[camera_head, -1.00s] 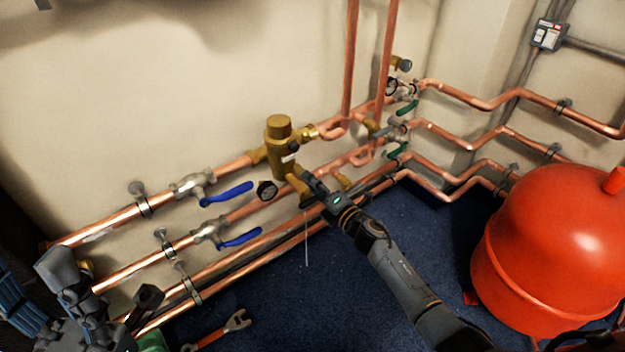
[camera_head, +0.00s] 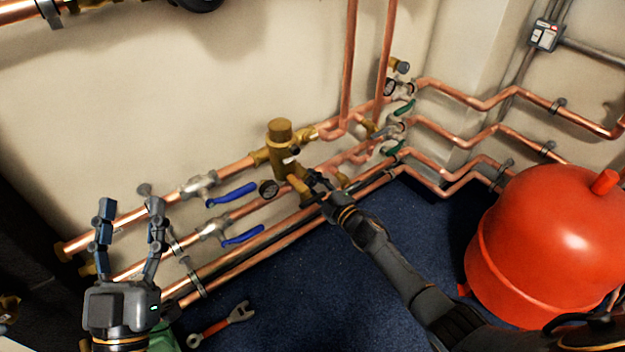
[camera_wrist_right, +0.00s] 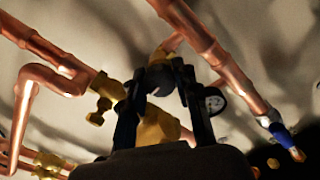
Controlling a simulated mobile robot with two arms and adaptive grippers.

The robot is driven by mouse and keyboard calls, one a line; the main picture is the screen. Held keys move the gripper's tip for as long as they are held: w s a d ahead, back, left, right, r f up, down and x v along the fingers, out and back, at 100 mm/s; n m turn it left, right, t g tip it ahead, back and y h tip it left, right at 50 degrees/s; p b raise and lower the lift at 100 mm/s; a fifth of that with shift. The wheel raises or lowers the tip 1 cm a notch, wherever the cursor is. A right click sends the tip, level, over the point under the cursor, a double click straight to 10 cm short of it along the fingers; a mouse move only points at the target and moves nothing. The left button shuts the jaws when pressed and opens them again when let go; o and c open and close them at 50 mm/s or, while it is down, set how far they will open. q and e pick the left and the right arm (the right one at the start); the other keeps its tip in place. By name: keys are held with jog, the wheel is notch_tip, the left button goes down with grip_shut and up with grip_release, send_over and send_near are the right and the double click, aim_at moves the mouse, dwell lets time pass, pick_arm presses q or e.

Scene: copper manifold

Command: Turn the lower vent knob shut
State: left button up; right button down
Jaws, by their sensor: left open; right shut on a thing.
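The brass vessel (camera_head: 281,158) stands upright on the copper pipes in the middle of the head view. My right gripper (camera_head: 313,182) is at its lower end, shut on the lower vent knob. The knob is hidden by the gripper in the head view. In the right wrist view a small dark knob (camera_wrist_right: 161,87) shows between the fingers of my right gripper (camera_wrist_right: 163,75), in front of brass fittings. How far it is turned cannot be seen. My left gripper (camera_head: 131,208) is open and empty, fingers pointing up in front of the left pipes.
Blue lever handles (camera_head: 232,194) jut out from the left pipes. A red tank (camera_head: 545,250) stands at the right. A red-handled wrench (camera_head: 222,324) lies on the blue floor (camera_head: 310,290), which is mostly clear.

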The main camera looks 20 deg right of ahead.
pick_arm(q)
jog(key=shift+w+f+g, duration=0.25)
jog(key=shift+f+g, duration=0.1)
jog(key=shift+f, duration=0.15)
jog(key=shift+w+f+g, duration=0.2)
jog(key=shift+f+g, duration=0.15)
jog(key=shift+f, duration=0.1)
pick_arm(e)
jog(key=shift+m, duration=0.6)
jog(key=c, duration=1)
grip_release()
jog(key=v, duration=1.2)
